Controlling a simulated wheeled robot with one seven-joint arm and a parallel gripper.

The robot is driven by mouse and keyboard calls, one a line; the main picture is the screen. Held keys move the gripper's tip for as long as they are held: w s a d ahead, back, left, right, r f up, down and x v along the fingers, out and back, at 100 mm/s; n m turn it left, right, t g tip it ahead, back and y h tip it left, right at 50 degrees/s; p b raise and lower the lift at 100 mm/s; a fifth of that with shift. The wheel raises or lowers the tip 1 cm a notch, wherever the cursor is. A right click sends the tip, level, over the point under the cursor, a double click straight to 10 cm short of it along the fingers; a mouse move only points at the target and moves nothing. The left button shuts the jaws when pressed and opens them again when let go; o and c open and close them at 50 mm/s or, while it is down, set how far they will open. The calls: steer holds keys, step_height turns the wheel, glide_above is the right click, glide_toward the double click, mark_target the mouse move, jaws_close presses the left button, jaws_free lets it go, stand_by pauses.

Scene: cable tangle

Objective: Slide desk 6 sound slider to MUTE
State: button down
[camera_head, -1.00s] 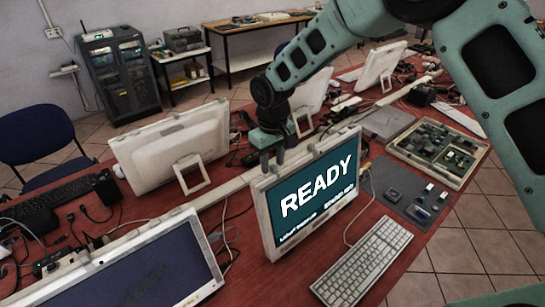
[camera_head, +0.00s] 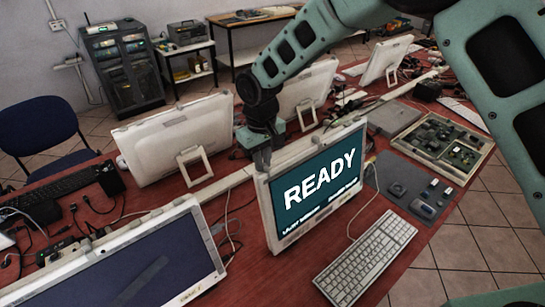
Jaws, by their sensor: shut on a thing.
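The desk monitor (camera_head: 265,207) stands at the middle of the red desk, its screen showing READY in large white letters with smaller text below. I take it for desk 6, but I can read no desk number. My gripper (camera_head: 262,162) points down at the left end of the monitor's top edge. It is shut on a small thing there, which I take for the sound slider. The fingers hide the slider, and I cannot read any MUTE mark.
A white keyboard (camera_head: 366,258) lies in front of the monitor. A grey mat (camera_head: 393,176) with small parts and a tray of circuit boards (camera_head: 436,148) lie to the right. Another monitor (camera_head: 140,262) stands at the front left, and a white monitor back (camera_head: 180,140) behind. Loose cables lie between.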

steer(key=c, duration=1.4)
jaws_free()
steer(key=shift+s+a, duration=0.15)
steer(key=shift+a, duration=0.1)
steer(key=shift+d+r, duration=0.1)
steer(key=shift+r, duration=0.05)
steer(key=shift+r, duration=0.35)
step_height(320, 180, up, 16)
steer(key=b, duration=0.4)
steer(key=shift+r+b, duration=0.25)
steer(key=shift+b, duration=0.15)
steer(key=s+d+f+b, duration=0.1)
steer(key=s+d+f, duration=0.3)
steer(key=s, duration=0.6)
steer(key=s+d+f+b, duration=0.2)
steer(key=s+d+f, duration=0.2)
steer(key=s, duration=0.6)
steer(key=s+d+f+n+b, duration=0.1)
steer(key=s+d+f, duration=0.3)
steer(key=s, duration=0.6)
step_height(320, 180, down, 2)
steer(key=shift+s+d+y+b, duration=0.2)
steer(key=shift+d+y+b, duration=0.1)
steer(key=shift+d+b, duration=0.1)
